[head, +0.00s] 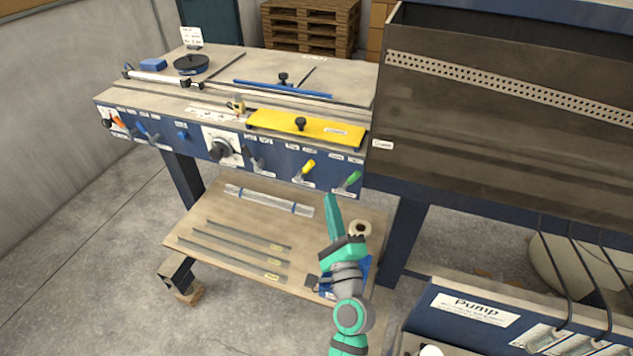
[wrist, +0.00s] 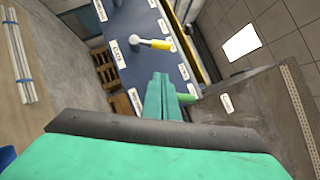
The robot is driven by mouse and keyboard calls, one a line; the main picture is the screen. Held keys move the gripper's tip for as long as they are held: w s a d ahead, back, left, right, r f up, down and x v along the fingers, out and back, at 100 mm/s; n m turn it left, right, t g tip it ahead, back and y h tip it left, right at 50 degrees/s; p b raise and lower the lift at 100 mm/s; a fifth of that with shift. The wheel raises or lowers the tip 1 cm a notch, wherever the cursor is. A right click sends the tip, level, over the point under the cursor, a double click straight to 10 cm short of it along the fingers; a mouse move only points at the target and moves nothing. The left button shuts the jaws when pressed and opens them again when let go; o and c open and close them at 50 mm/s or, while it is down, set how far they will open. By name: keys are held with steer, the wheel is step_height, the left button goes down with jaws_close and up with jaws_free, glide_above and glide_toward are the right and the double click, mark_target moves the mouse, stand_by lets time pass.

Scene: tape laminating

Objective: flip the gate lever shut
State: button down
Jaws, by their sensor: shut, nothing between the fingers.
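Several coloured-handled levers sit on the blue front panel of the bench (head: 180,140). A yellow-handled lever (head: 305,168) and a green-handled lever (head: 350,180) are at its right end. In the wrist view the yellow lever (wrist: 152,44) sticks out on a pale shaft, and the green lever (wrist: 186,98) shows partly behind my fingers. My gripper (head: 331,198) is shut and empty, just below and left of the green lever in the head view. In the wrist view its fingertips (wrist: 160,78) overlap the panel; contact cannot be told.
A yellow plate (head: 300,126) with a black knob lies on the bench top. A large brown metal housing (head: 480,120) stands to the right. Below are a wooden shelf (head: 210,215) with rods, a tape roll (head: 360,229), and a pump unit (head: 470,308).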

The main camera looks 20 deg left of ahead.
mark_target(307, 168)
steer(key=w+a+r, duration=0.3)
steer(key=w+a, duration=0.1)
steer(key=a, duration=0.1)
steer(key=shift+w, duration=0.15)
steer(key=shift+a, duration=0.15)
steer(key=shift+r+n, duration=0.2)
steer(key=shift+n, duration=0.2)
